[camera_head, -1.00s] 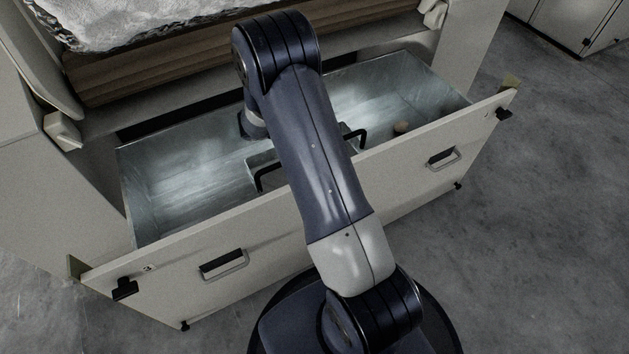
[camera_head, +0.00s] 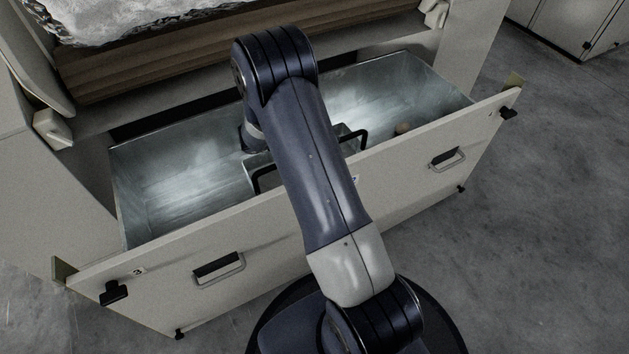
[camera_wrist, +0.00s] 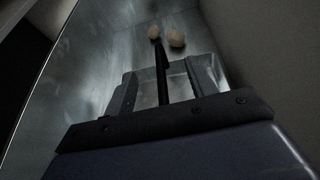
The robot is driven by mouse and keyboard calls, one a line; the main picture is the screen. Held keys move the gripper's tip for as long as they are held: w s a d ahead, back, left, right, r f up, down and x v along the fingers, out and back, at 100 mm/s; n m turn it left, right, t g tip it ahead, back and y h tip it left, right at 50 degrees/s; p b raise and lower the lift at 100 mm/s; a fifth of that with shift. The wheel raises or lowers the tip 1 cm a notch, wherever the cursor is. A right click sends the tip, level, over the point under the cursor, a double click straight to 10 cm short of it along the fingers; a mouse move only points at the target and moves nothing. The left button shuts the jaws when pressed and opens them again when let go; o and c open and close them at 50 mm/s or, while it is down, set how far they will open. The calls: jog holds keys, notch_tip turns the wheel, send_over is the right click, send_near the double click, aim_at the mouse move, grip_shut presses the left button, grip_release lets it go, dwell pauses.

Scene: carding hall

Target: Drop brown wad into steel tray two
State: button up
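A metal-lined drawer (camera_head: 170,180) is pulled out. A smaller steel tray (camera_head: 257,161) with black bar handles (camera_head: 262,180) sits inside it, mostly hidden behind my arm. A small brownish wad (camera_head: 402,128) lies in the drawer's right part. The wrist view shows two pale brown wads (camera_wrist: 153,31) (camera_wrist: 176,39) close together, beyond the fingers. My gripper (camera_wrist: 164,82) is open, with a finger on each side of a black bar (camera_wrist: 162,72) and steel tray walls below. Contact with the bar cannot be told. In the head view my gripper is hidden.
The drawer's pale front panel (camera_head: 215,235) has pull handles and black corner latches. A label reading 3 (camera_head: 137,271) is at its left. Above is a wooden ledge (camera_head: 150,75) with crinkled silvery material (camera_head: 120,20). Grey floor (camera_head: 530,230) is free at right.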

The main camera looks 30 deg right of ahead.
jog(key=shift+o, duration=0.4)
jog(key=p+v, duration=0.3)
jog(key=v, duration=0.7)
jog(key=shift+a, duration=0.4)
jog(key=s+b+x, duration=0.1)
jog(key=b+x, duration=0.3)
jog(key=x, duration=0.7)
notch_tip(320, 180, up, 6)
jog(key=p, duration=0.5)
jog(key=shift+w+p, duration=0.3)
jog(key=shift+w, duration=0.15)
